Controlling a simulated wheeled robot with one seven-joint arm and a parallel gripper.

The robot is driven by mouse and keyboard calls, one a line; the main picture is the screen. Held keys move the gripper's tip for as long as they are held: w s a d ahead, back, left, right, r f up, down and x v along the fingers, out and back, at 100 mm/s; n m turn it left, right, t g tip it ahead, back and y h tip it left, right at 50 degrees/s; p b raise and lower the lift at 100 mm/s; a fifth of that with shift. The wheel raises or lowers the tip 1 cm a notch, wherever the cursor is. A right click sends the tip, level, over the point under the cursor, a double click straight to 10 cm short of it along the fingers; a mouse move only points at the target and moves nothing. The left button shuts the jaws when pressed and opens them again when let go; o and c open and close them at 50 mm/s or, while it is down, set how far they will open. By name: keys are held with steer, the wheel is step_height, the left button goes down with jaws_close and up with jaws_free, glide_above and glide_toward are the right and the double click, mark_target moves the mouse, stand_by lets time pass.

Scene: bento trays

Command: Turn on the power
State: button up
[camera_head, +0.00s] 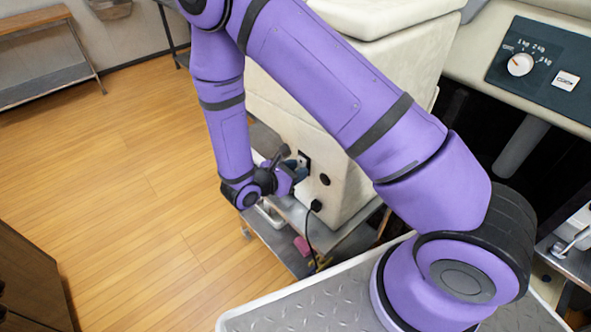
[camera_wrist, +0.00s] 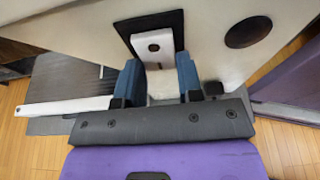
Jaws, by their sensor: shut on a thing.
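The power switch is a white piece (camera_wrist: 153,42) with a small dark slot, set in a black plate (camera_wrist: 178,24) on the side of a cream machine (camera_wrist: 215,55). The black plate (camera_head: 305,157) also shows in the head view. My gripper (camera_wrist: 160,68) has its two blue fingers on either side of the switch's lower part and is shut on it. In the head view my gripper (camera_head: 297,171) is at the machine's side, and the arm and fingers hide most of the switch.
A round black fitting (camera_head: 324,180) sits right of the switch, also in the wrist view (camera_wrist: 248,32). A black plug (camera_head: 316,205) with a hanging cord is below. A metal shelf (camera_head: 285,241) lies under the machine. The wooden floor (camera_head: 130,170) at left is clear.

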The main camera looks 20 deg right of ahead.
steer(key=shift+f+h, duration=0.2)
steer(key=shift+h, duration=0.7)
steer(key=o, duration=0.9)
steer(key=shift+o, duration=0.2)
steer(key=v, duration=1)
steer(key=shift+s+a, duration=0.2)
steer(key=shift+a, duration=0.1)
